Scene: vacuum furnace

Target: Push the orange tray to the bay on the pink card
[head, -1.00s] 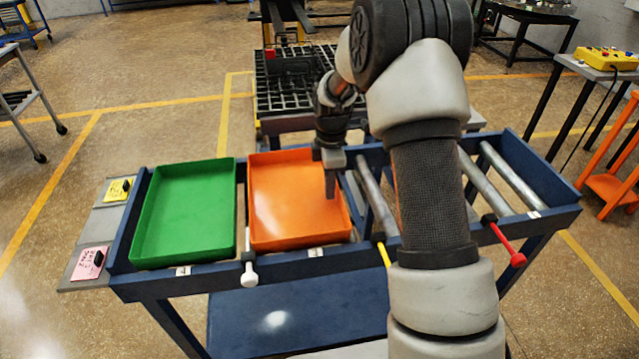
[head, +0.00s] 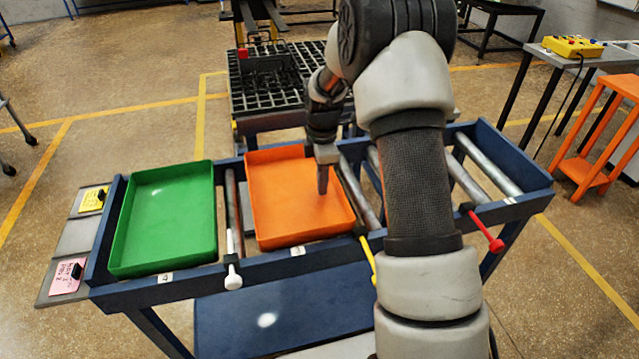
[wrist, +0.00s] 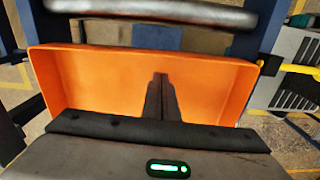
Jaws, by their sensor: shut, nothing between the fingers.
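The orange tray (head: 280,205) lies flat on the blue roller table, right of the green tray (head: 165,220), with a gap showing a roller between them. My gripper (head: 322,190) is shut and empty, its fingers pointing down inside the orange tray near its right wall. The wrist view shows the orange tray (wrist: 100,85) around the closed fingers (wrist: 160,80). I cannot tell whether they touch a wall. The pink card (head: 69,278) lies on the grey plate at the table's left end; its writing is too small to read surely.
A yellow card (head: 93,199) lies behind the pink one. A white-knobbed lever (head: 232,278), a yellow lever (head: 367,258) and a red-knobbed lever (head: 486,233) line the front rail. Bare rollers (head: 487,163) show at the right. A black grid table (head: 265,90) stands behind.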

